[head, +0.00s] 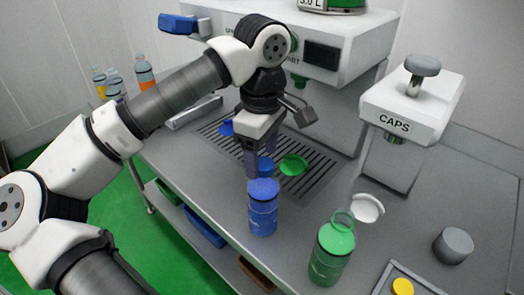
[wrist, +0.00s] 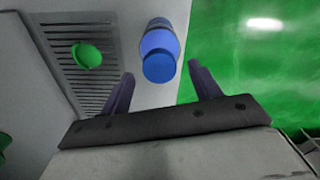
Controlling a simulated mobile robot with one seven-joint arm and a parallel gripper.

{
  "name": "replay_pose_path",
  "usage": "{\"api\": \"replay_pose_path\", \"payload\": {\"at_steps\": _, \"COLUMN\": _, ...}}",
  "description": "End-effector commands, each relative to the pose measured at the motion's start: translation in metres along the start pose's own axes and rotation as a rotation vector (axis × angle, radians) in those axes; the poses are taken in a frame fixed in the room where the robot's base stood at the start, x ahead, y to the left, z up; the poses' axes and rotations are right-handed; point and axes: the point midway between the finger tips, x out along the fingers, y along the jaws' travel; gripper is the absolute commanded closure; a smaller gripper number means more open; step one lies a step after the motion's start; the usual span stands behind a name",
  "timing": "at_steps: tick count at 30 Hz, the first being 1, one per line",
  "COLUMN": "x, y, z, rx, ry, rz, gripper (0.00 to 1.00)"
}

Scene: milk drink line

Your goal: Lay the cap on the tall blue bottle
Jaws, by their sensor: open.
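The tall blue bottle (head: 262,217) stands upright near the table's front edge. The blue cap (head: 266,168) is at the bottle's mouth, over its neck, between my fingers. The wrist view shows the cap (wrist: 160,67) as a level-looking round disc in line with the bottle (wrist: 160,38). It looks seated there, but I cannot see the contact under its rim. My gripper (head: 264,168) is open, with its fingers pointing down on either side of the cap. In the wrist view my gripper (wrist: 161,76) shows a gap between each finger and the cap.
A green round piece (head: 293,165) lies close by on the slotted grate (head: 322,157), and a blue piece (head: 226,128) lies further left. A green bottle (head: 331,253) with a clear open neck stands to the right. The CAPS dispenser (head: 408,112) stands behind it.

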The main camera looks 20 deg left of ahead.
Motion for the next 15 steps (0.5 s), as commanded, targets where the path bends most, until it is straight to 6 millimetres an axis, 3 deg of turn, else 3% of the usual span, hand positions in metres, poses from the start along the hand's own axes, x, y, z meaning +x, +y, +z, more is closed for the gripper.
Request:
{"api": "replay_pose_path", "payload": {"at_steps": 5, "x": -0.017, "y": 0.0, "z": 0.0, "rx": 0.0, "ry": 0.001, "rz": 0.001, "gripper": 0.37}}
{"api": "replay_pose_path", "payload": {"at_steps": 15, "x": -0.093, "y": 0.0, "z": 0.0, "rx": 0.0, "ry": 0.001, "rz": 0.001, "gripper": 0.37}}
